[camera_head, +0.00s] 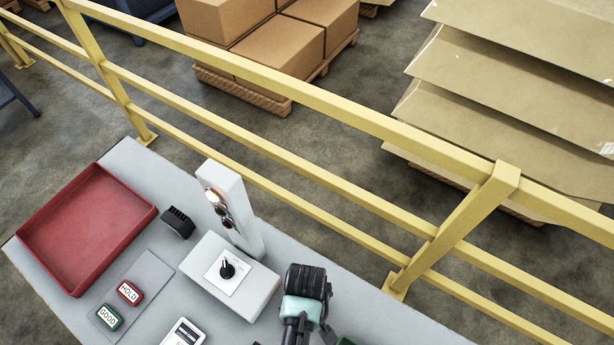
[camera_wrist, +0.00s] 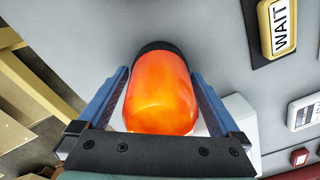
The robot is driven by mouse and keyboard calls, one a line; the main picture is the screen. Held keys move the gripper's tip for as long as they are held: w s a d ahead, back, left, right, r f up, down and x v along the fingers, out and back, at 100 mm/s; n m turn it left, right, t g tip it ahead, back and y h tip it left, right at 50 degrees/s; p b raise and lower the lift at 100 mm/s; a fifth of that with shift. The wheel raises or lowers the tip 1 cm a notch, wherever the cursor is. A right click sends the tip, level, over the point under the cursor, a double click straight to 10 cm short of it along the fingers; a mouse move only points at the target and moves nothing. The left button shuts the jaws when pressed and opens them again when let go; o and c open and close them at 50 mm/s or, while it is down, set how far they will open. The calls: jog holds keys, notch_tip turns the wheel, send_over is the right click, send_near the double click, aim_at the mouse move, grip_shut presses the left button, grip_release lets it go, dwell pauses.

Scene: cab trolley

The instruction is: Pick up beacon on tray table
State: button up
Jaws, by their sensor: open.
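The beacon (camera_wrist: 160,95) is an orange, glowing rounded cylinder with a black base, seen in the wrist view. Its base is at the far end, against the grey tray table (camera_wrist: 90,30). My gripper (camera_wrist: 160,76) is open, with one blue finger on each side of the beacon and a narrow gap visible at each side. In the head view the beacon cannot be made out. My dark wrist and arm show there at the bottom centre, above the grey table (camera_head: 140,170).
On the table are a red tray (camera_head: 90,225), a grey box with a black knob (camera_head: 228,270), an upright post with buttons (camera_head: 230,205) and HOLD (camera_head: 129,292) and GOOD (camera_head: 109,317) blocks. A yellow WAIT block (camera_wrist: 280,25) lies right of the beacon. A yellow railing (camera_head: 300,95) runs behind.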

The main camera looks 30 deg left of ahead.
jog(key=shift+f, duration=0.1)
jog(key=c, duration=1.4)
jog(key=shift+o, duration=0.2)
